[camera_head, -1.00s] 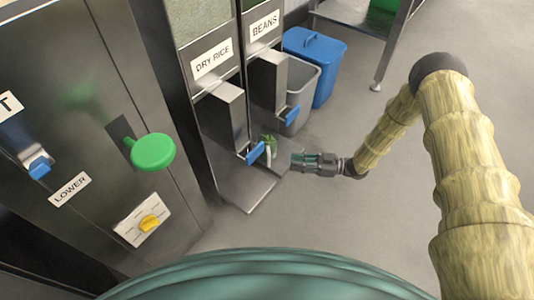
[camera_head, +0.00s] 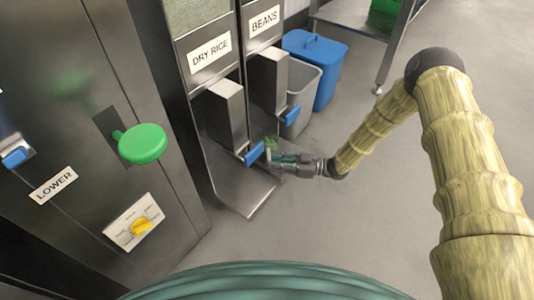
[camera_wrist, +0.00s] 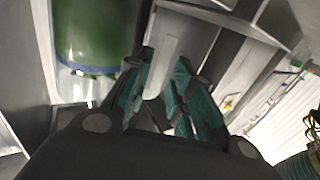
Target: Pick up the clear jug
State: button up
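The clear jug is hard to make out. A small green and whitish object (camera_head: 269,145), which may be part of it, shows in the head view at the foot of the dispensers. My gripper (camera_head: 274,160) is low beside this object, pointing left; contact cannot be told. In the wrist view my gripper (camera_wrist: 164,78) has its two teal-padded fingers apart. A pale upright strip (camera_wrist: 167,60), possibly the jug's handle, shows between or just beyond them. A green rounded body with a blue lower edge (camera_wrist: 98,35) is left of the fingers; I cannot tell whether it is the jug.
The dry rice dispenser (camera_head: 222,110) and beans dispenser (camera_head: 268,80) stand close beyond my gripper, with blue levers (camera_head: 254,153) above it. A grey bin (camera_head: 302,85) and a blue bin (camera_head: 325,65) stand behind.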

jog(key=shift+w+a+f+b, duration=0.15)
jog(key=shift+a+b, duration=0.25)
jog(key=shift+a, duration=0.8)
grip_shut()
jog(key=shift+r, duration=0.2)
